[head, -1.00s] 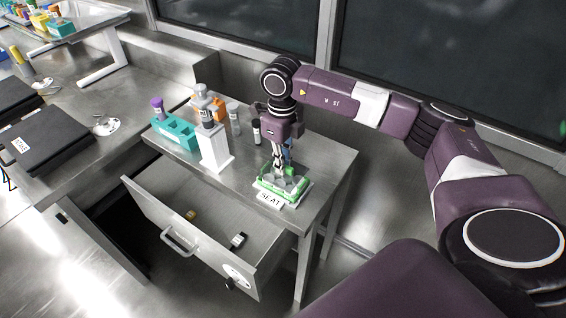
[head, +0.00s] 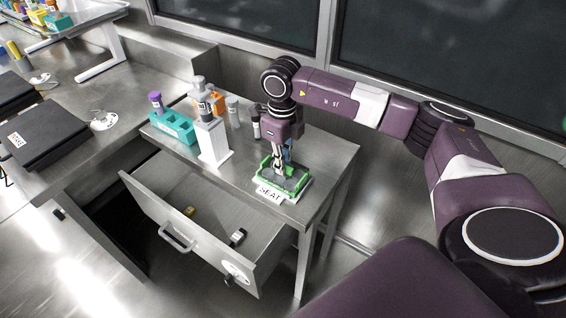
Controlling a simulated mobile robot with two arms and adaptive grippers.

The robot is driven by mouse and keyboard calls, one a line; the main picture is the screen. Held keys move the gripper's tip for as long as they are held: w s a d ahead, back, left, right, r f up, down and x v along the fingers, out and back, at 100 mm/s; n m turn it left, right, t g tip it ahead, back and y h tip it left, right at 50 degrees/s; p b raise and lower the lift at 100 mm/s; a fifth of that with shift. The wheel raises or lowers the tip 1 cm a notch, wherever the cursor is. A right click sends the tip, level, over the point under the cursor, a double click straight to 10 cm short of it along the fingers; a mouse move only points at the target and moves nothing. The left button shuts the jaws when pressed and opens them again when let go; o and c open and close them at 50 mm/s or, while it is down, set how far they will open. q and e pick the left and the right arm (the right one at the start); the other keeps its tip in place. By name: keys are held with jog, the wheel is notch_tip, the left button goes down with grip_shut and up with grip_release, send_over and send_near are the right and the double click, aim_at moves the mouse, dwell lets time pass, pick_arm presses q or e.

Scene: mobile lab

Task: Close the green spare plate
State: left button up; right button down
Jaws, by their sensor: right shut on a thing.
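The green spare plate (head: 296,187) sits on a white base with a "SEAT" label (head: 270,193) at the front right of the steel table. Its green rim surrounds a grey or clear middle. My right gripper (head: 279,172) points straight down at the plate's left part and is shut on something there. The fingertips are small and partly hidden against the plate, so I cannot tell exactly which part they grip. My left gripper does not show.
A teal rack (head: 172,128) with a purple-capped tube, a white stand (head: 213,143) and several tubes stand left of my gripper. An open drawer (head: 205,225) juts out below the table's front. A black case (head: 46,135) lies on the left bench.

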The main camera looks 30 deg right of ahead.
jog(key=shift+f, duration=0.25)
jog(key=c, duration=1.9)
grip_release()
jog(key=shift+c, duration=0.2)
notch_tip(320, 180, up, 12)
